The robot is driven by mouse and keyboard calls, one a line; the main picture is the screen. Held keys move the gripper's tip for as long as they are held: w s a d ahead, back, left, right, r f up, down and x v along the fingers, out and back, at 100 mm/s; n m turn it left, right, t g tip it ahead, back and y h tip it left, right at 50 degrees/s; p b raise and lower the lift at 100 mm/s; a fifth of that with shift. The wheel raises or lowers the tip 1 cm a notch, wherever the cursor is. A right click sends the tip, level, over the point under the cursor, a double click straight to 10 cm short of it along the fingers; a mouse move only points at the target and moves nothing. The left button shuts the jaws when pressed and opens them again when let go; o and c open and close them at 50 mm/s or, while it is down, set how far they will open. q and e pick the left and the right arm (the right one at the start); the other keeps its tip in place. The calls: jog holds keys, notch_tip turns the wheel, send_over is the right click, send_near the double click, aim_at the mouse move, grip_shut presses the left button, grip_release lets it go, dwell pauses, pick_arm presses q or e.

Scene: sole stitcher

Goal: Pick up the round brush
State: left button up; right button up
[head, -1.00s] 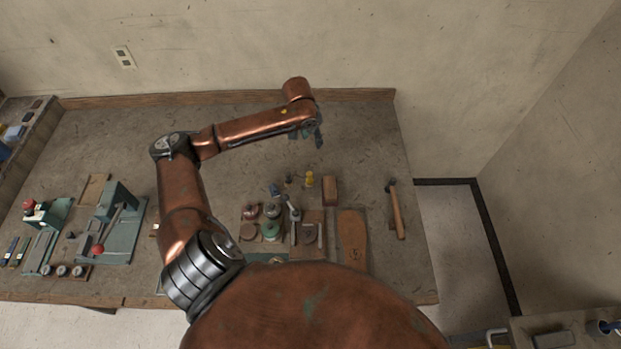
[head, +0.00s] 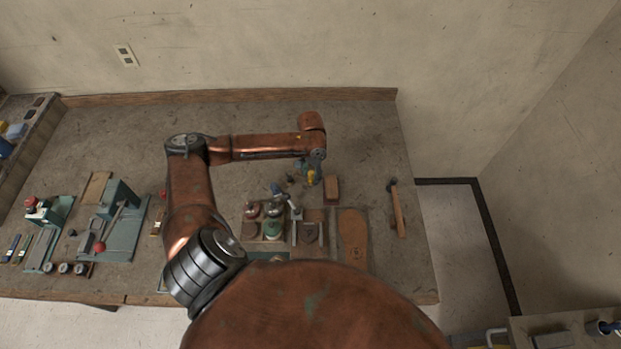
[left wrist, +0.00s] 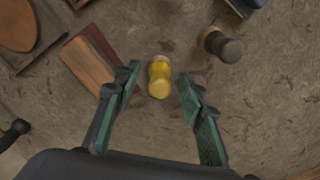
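A small yellow upright piece (head: 311,176) with a paler end stands on the workbench; in the left wrist view this yellow piece (left wrist: 159,78) lies between my fingertips, with a gap on both sides. A small round piece with a tan band and dark end (left wrist: 220,45) stands to its right in that view. I cannot tell for sure which of the two is the round brush. My left gripper (left wrist: 160,90) is open and empty, pointing down; in the head view the left gripper (head: 309,168) partly hides the yellow piece. My right gripper is not in view.
A brown block (head: 332,188) stands close beside the yellow piece. Jars (head: 272,228), tools and a sole (head: 353,235) crowd the bench's front. A hammer (head: 397,212) lies at right, a green lever press (head: 123,230) at left. The back of the bench is clear.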

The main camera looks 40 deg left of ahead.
pick_arm(q)
grip_shut()
dwell(0.4)
jog(key=shift+r, duration=0.15)
jog(key=shift+r, duration=0.25)
notch_tip(320, 180, up, 2)
jog(key=shift+w+r, duration=0.1)
jog(key=s+d+r, duration=0.9)
jog(key=s+r, duration=0.1)
jog(key=shift+s, duration=0.4)
